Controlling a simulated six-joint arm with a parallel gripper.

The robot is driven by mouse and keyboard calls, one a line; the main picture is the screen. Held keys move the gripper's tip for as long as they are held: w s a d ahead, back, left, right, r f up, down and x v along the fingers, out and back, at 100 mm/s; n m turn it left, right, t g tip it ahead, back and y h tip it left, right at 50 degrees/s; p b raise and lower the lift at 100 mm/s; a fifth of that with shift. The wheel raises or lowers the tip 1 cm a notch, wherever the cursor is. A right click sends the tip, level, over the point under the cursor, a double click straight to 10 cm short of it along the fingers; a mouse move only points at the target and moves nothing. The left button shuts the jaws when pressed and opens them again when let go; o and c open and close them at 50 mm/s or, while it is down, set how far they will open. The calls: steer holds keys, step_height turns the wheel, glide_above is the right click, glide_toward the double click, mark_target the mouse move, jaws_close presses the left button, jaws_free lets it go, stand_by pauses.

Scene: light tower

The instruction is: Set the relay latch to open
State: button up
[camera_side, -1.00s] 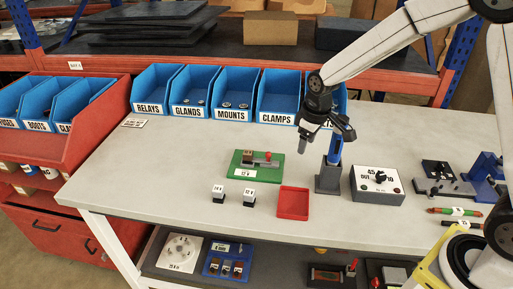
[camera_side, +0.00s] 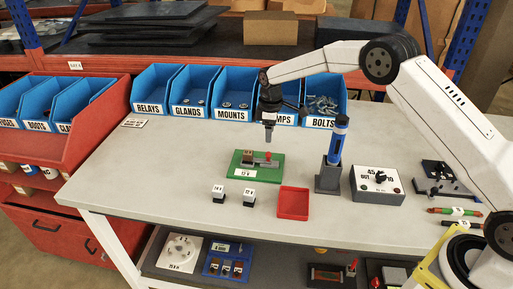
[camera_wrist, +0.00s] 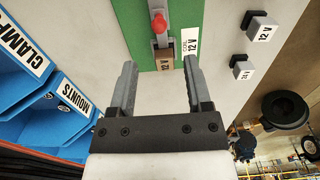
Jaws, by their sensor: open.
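The relay board is a green plate (camera_side: 237,173) on the bench, with a brown relay block (camera_side: 248,156), a grey latch lever with a red knob (camera_side: 268,156) and a 12 V label. In the wrist view the red knob (camera_wrist: 158,22) and lever lie beyond my fingertips, near the top, and the brown block (camera_wrist: 165,59) shows between the fingers. My gripper (camera_side: 269,140) points down just above the board, near the red knob. It is open and empty; its two fingers (camera_wrist: 161,75) stand apart in the wrist view. Contact with the latch is not visible.
Two small labelled relays (camera_side: 218,198) (camera_side: 249,202) and a red tray (camera_side: 293,214) sit in front of the board. A blue tool in a grey stand (camera_side: 328,179) and a grey dial box (camera_side: 377,196) stand to the right. Blue bins (camera_side: 191,103) line the back.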

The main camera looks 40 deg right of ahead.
mark_target(268, 152)
steer(key=shift+w+f, duration=0.1)
steer(key=shift+f, duration=0.1)
steer(key=shift+f, duration=3.8)
steer(key=shift+c, duration=0.3)
jaws_close()
